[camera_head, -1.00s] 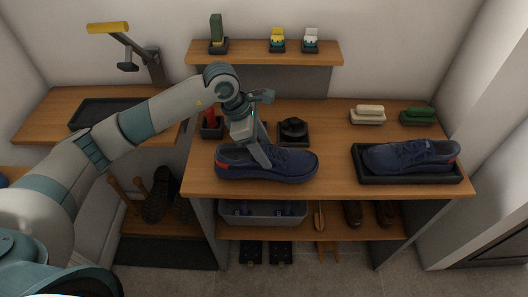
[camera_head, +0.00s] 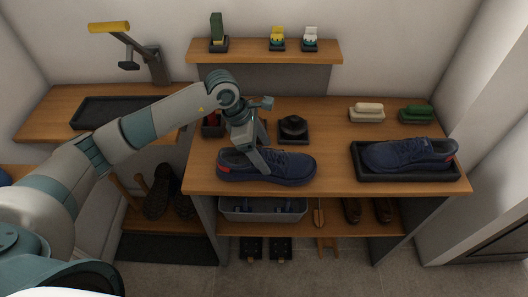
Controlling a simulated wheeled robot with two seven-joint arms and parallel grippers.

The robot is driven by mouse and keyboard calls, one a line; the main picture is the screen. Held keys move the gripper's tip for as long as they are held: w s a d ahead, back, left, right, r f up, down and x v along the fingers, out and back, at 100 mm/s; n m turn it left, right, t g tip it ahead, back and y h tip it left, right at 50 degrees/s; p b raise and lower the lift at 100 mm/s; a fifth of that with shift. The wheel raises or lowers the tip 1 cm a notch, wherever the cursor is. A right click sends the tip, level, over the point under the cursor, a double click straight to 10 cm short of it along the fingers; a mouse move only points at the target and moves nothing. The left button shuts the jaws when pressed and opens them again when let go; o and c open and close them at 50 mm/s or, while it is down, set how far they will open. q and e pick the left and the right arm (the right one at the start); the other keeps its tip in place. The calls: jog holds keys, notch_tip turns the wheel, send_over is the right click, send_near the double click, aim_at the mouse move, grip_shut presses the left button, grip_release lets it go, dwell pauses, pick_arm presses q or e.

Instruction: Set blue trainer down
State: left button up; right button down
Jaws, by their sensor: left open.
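A dark blue trainer (camera_head: 290,167) sits on the wooden bench top (camera_head: 330,180), near its front edge, toe pointing right. My left gripper (camera_head: 258,161) reaches down over the trainer's middle, its jaws open. One finger shows in front of the shoe's upper; the other is partly hidden, and I cannot tell whether either touches. A second dark blue trainer (camera_head: 408,153) lies in a black tray (camera_head: 375,176) at the right of the bench. My right gripper is not in view.
Cream (camera_head: 367,112) and green (camera_head: 416,113) brushes lie at the back right. Bare wood lies between the trainer and the tray. A grey bin (camera_head: 262,212) is below.

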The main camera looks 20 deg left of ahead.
pick_arm(q)
jog(key=b+v, duration=0.4)
jog(key=v, duration=0.7)
jog(key=shift+r+b, duration=0.25)
jog(key=shift+b, duration=0.15)
